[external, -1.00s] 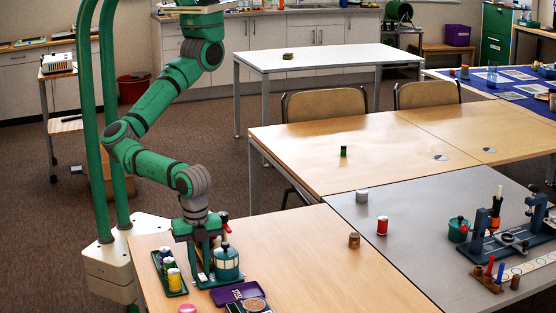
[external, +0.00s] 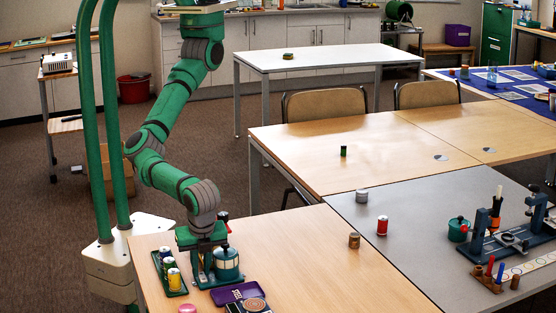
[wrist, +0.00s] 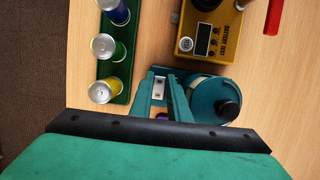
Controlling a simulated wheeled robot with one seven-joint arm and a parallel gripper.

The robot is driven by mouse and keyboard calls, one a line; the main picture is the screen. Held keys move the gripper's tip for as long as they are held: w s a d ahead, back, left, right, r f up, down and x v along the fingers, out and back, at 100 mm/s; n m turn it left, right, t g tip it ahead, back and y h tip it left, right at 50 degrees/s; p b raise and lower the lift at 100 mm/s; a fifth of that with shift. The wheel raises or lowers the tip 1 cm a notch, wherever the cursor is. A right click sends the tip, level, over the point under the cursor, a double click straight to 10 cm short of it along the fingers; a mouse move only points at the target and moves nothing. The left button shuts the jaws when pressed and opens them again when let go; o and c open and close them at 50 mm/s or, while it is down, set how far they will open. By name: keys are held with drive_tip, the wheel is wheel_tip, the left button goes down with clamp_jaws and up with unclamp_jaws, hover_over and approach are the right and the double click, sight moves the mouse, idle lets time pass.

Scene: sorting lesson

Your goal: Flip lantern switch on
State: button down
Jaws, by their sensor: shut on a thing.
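The teal lantern (external: 226,262), with a pale band, stands at the near left of the wooden table. In the wrist view the lantern (wrist: 204,92) shows from above with a black knob, just right of my gripper's fingers. My gripper (wrist: 160,88) points down beside it; in the external view the gripper (external: 203,262) is at the lantern's left. A small pale piece with dark slots (wrist: 158,82), which looks like the lantern's switch, sits between the fingertips. The fingers are shut on it. Whether it is on or off cannot be told.
A green tray (wrist: 117,72) with yellow, green and blue cells stands left of my gripper. A yellow battery tester (wrist: 208,37) is beyond the lantern, with a red handle (wrist: 273,17) at its right. A purple tray (external: 228,294) lies in front.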

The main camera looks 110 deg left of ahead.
drive_tip(key=c, duration=2)
unclamp_jaws()
drive_tip(key=v, duration=1.1)
